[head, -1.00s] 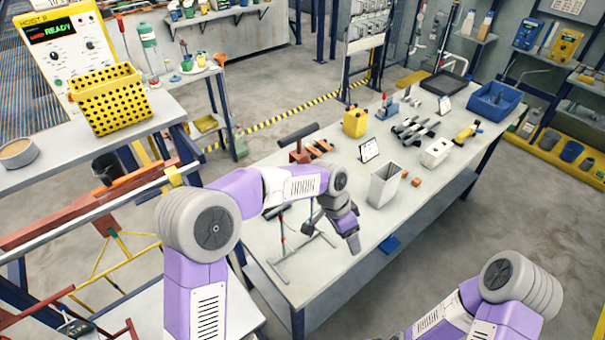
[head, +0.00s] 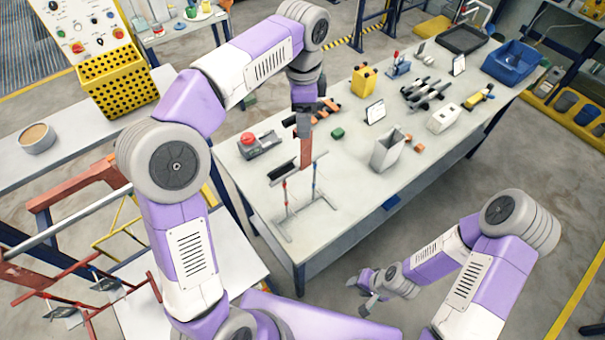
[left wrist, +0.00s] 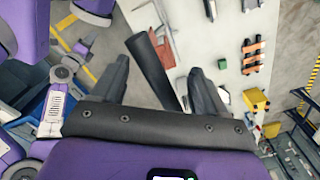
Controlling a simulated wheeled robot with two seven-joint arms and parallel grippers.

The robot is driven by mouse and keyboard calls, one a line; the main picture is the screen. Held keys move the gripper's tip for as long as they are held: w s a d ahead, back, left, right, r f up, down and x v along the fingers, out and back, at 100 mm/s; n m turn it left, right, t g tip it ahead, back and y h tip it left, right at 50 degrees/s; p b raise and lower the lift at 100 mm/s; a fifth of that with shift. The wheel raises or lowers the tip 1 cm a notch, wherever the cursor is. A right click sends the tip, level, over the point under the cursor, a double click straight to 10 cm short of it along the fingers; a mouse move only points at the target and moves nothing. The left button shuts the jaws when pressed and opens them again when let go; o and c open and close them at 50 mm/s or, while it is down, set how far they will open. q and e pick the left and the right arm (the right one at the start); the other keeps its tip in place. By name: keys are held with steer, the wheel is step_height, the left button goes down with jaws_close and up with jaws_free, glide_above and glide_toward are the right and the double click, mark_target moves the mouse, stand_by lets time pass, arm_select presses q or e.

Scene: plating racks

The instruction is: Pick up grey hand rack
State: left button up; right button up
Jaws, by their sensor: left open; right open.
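The grey hand rack shows in the left wrist view as a dark grey bar (left wrist: 150,65), with a rust-brown part beside its far end. In the head view a rust-brown upright piece (head: 305,148) shows under my left gripper; the dark bar is hard to tell from the gripper there. My left gripper (head: 303,100) points down over the table; in the left wrist view its open fingers (left wrist: 155,85) stand on either side of the bar. Contact cannot be told. My right gripper (head: 360,292) is open and empty, low in front of the table.
A thin stand (head: 300,205) with red and blue posts is at the table's near left. The table's front strip is clear.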

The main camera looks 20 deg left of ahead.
arm_select(q)
step_height(320, 180, down, 4)
steer(key=shift+r, duration=0.25)
jaws_close()
stand_by(0.3)
